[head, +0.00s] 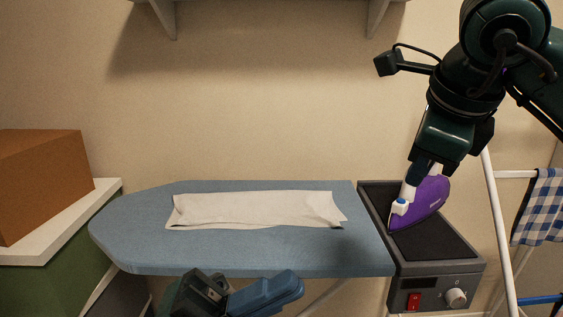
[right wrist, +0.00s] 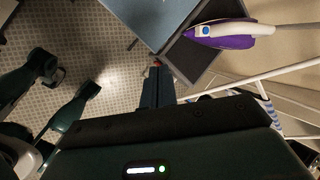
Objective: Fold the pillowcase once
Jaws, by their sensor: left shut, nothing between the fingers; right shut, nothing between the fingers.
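The pillowcase (head: 255,210) is an off-white cloth lying as a long, narrow, fairly flat strip on the blue ironing board (head: 140,240). Its right end is uneven, with a slanted corner where edges overlap. My left gripper (head: 288,284) is low at the board's front edge, shut and empty, apart from the cloth. My right gripper (head: 411,182) hangs from the upper right, right of the cloth and near the iron, shut and empty. Its shut fingers (right wrist: 157,75) also show in the right wrist view, where the cloth is not visible.
A purple and white iron (head: 427,200) stands on the dark pad of a grey unit (head: 440,268) at the board's right end. A white drying rack (head: 495,225) with a checked cloth (head: 541,208) is further right. A brown box (head: 45,175) is at left. A shelf hangs above.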

